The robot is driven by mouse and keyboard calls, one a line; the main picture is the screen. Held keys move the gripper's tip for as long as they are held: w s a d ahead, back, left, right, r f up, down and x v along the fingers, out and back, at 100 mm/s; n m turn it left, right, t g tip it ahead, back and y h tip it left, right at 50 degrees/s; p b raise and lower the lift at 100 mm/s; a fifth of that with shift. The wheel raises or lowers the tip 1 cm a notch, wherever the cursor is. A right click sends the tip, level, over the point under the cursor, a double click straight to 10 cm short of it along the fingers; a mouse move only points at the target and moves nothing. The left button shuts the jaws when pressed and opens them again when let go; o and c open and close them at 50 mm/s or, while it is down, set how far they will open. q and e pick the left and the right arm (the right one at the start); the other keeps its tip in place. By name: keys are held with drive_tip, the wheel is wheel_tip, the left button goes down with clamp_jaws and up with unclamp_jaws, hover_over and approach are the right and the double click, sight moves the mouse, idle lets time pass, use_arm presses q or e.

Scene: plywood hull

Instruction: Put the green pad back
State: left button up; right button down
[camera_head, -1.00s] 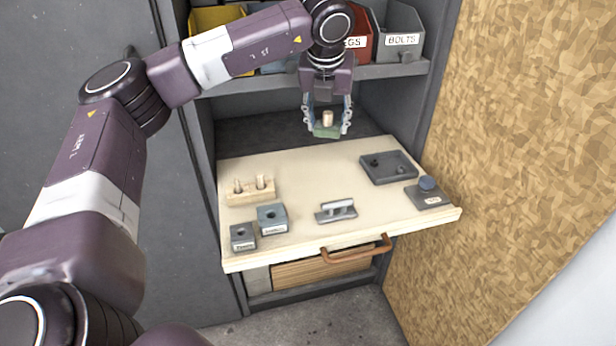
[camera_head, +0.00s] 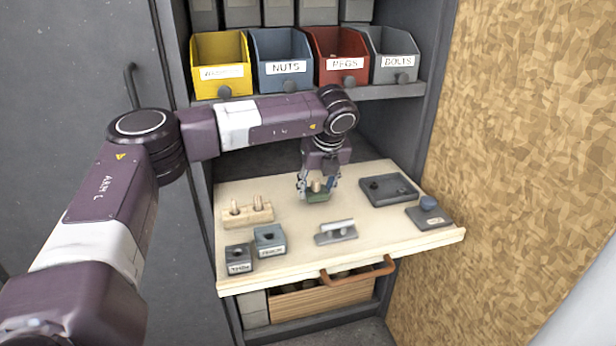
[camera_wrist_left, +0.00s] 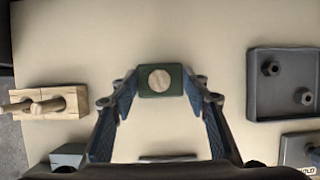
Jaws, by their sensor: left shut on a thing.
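The green pad (camera_head: 318,198), a small block with a round wooden knob on top, is between the fingertips of my left gripper (camera_head: 318,188). My left gripper is shut on it, pointing down over the middle of the pale pull-out board (camera_head: 290,240). In the left wrist view the pad (camera_wrist_left: 174,92) shows level between both fingertips (camera_wrist_left: 161,82), with bare board around it. The pad is low, close to the board; I cannot tell whether it touches. My right gripper is not in view.
A wooden block with two pegs (camera_head: 247,216) stands left, two labelled grey blocks (camera_head: 270,239) front left, a metal piece (camera_head: 336,232) front middle. A dark tray (camera_head: 388,203) and a blue-knobbed plate (camera_head: 429,217) are right. A shelf of bins (camera_head: 286,68) is above.

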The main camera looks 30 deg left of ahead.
use_arm(q)
drive_tip(key=w+a, duration=0.3)
drive_tip(key=a, duration=0.1)
drive_tip(key=shift+w+a+r, duration=0.1)
drive_tip(key=shift+w+a, duration=0.05)
drive_tip(key=shift+w, duration=0.2)
drive_tip(key=shift+w+a, duration=0.85)
drive_tip(key=shift+a, duration=0.15)
drive_tip(key=shift+s+d+f, duration=0.1)
drive_tip(key=shift+f, duration=0.55)
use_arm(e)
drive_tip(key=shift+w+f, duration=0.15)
use_arm(q)
drive_tip(key=shift+f, duration=0.1)
drive_tip(key=o, duration=1.1)
drive_tip(key=shift+c, duration=0.2)
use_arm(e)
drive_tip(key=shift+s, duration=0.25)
